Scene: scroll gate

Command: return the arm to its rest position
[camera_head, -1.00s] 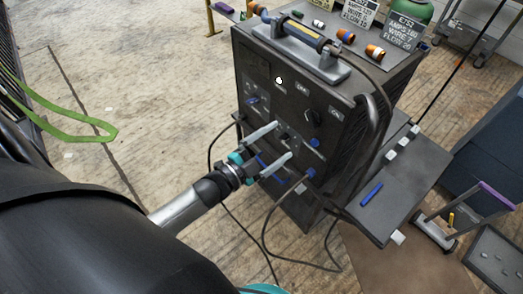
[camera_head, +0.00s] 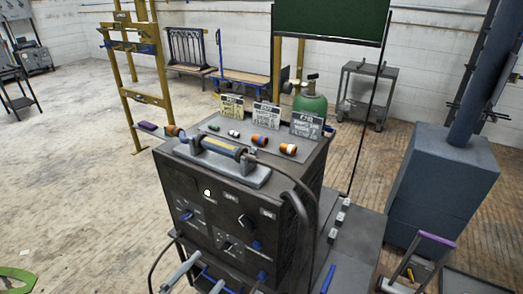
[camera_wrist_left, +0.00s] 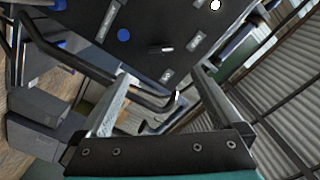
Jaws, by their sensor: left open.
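My left gripper (camera_head: 210,270) shows at the bottom edge of the head view, in front of the lower panel of a black machine cabinet (camera_head: 185,205). Its two grey fingers are spread apart with nothing between them. In the left wrist view the open fingers (camera_wrist_left: 160,82) point at the dark panel (camera_wrist_left: 150,25) with its blue knob (camera_wrist_left: 123,35). I cannot tell whether a fingertip touches the panel. The rest of my left arm is out of the head view. My right gripper is in neither view now.
A handle bar (camera_head: 222,147), orange-tipped parts (camera_head: 288,149) and label cards (camera_head: 306,125) are on the cabinet top. A side shelf (camera_head: 350,245) and a blue-grey block (camera_head: 440,190) stand to the right. Open floor (camera_head: 80,160) lies to the left.

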